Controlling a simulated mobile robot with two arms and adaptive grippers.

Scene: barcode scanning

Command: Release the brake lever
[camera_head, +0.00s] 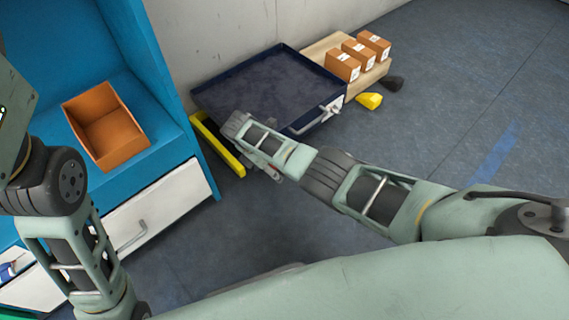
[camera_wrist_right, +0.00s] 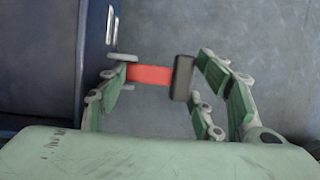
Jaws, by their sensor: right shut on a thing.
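In the right wrist view the brake lever (camera_wrist_right: 150,75) is a red bar with a black block (camera_wrist_right: 182,78) at its right end. My right gripper (camera_wrist_right: 165,72) has its fingers on either side of the lever and is shut on it. In the head view my right gripper (camera_head: 268,166) is low beside the near side of a dark blue tray-topped cart (camera_head: 300,128), and the lever is mostly hidden there by my arm. My left arm comes in at the left edge; its gripper is out of view.
A blue shelf unit (camera_head: 150,110) with an orange bin (camera_head: 105,125) and a white drawer (camera_head: 150,215) stands at left. Several brown boxes (camera_head: 342,66) sit on a wooden board behind the cart. A yellow piece (camera_head: 369,100) lies beside it. Grey floor at right is clear.

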